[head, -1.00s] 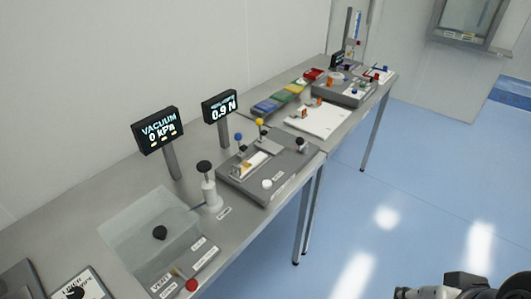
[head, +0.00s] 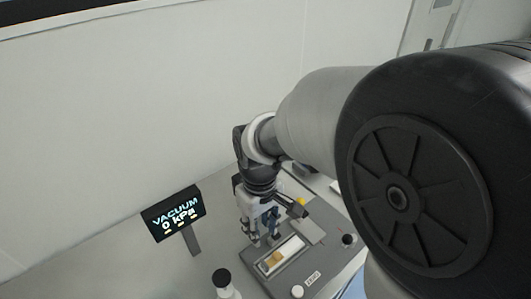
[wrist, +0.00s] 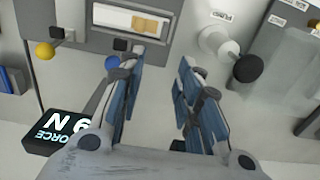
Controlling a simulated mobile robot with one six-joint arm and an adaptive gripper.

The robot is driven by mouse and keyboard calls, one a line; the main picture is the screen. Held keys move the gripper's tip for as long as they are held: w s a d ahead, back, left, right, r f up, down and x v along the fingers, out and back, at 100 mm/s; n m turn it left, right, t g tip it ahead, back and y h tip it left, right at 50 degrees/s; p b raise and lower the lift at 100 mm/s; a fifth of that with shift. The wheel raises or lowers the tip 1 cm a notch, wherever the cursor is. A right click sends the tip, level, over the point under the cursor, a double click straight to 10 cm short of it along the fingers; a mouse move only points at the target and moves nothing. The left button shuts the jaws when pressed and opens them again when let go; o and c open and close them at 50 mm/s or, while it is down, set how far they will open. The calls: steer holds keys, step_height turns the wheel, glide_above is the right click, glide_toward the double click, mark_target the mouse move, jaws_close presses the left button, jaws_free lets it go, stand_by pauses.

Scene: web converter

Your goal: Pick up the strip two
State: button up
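A small tan strip (head: 271,261) lies in a pale recessed bed on a grey fixture (head: 318,262). In the wrist view the strip (wrist: 146,24) shows near the top edge, ahead of my fingers. No label tells which strip it is. My gripper (head: 263,240) points down over the back edge of the fixture, just behind the strip bed. In the wrist view my gripper (wrist: 155,70) has its two blue-padded fingers wide apart, with nothing between them. The strip is apart from the fingers.
A vacuum display (head: 174,213) stands left of my gripper. A black-topped white pump (head: 224,283) is in front of it. A force display (wrist: 58,130) stands close to my fingers in the wrist view.

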steer(key=b, duration=0.3)
glide_above(264, 263)
steer(key=w, duration=0.1)
step_height(264, 263, down, 10)
steer(key=shift+a+f, duration=0.1)
steer(key=shift+a, duration=0.05)
steer(key=f, duration=0.1)
steer(key=f+b, duration=0.1)
steer(key=f, duration=0.1)
steer(key=f+b, duration=0.1)
steer(key=f, duration=0.1)
steer(key=shift+s+f, duration=0.15)
steer(key=shift+s, duration=0.25)
steer(key=shift+d, duration=0.2)
steer(key=shift+c, duration=0.3)
jaws_close()
